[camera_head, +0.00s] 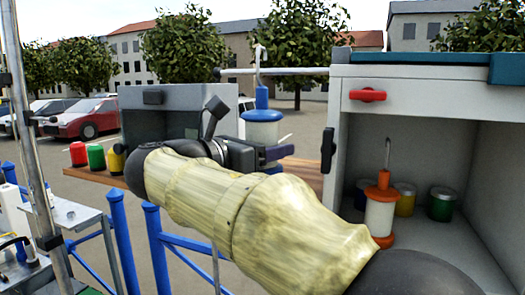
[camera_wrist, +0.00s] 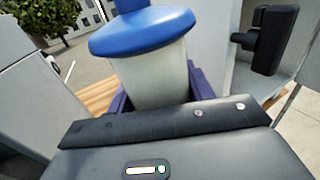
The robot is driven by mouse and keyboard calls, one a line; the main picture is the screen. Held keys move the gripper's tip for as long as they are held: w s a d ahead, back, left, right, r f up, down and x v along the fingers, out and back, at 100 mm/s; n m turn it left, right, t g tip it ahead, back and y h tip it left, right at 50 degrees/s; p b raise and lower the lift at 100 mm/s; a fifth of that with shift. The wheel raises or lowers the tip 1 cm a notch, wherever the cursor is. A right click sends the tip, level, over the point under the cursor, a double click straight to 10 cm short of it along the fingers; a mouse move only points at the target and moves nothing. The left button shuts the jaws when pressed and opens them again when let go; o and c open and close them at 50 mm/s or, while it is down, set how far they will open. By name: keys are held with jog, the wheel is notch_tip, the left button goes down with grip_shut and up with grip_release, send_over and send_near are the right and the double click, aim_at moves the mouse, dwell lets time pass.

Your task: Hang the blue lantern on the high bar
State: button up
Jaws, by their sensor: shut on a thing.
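The blue lantern (camera_head: 262,130) has a blue cap, a pale body and a thin hook on top; it stands upright. My gripper (camera_head: 274,156) is shut around the lantern's body. The high bar (camera_head: 295,71) is a thin grey rod left of the white cabinet. The lantern's hook rises to the bar's height and crosses it in the head view; I cannot tell whether it bears on the bar. In the wrist view the lantern (camera_wrist: 155,70) sits between the purple fingers of my gripper (camera_wrist: 155,92); its hook is out of frame.
An orange lantern (camera_head: 380,212) stands in the open white cabinet (camera_head: 440,82), with yellow and green cans behind it. A grey box (camera_head: 178,97) stands on a wooden shelf (camera_head: 100,174), with several small coloured containers to its left. Blue railings (camera_head: 119,235) stand below.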

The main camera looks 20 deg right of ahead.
jog(key=shift+w+d+f+b, duration=0.4)
jog(key=shift+w+d+f, duration=0.15)
jog(key=shift+w, duration=0.15)
jog(key=shift+w+d+f+b, duration=0.35)
jog(key=shift+w+d+f, duration=0.15)
jog(key=shift+w, duration=0.2)
jog(key=o, duration=1.2)
jog(key=b+v, duration=0.3)
jog(key=v, duration=1.4)
jog(key=shift+a+b, duration=0.3)
jog(key=shift+b, duration=0.1)
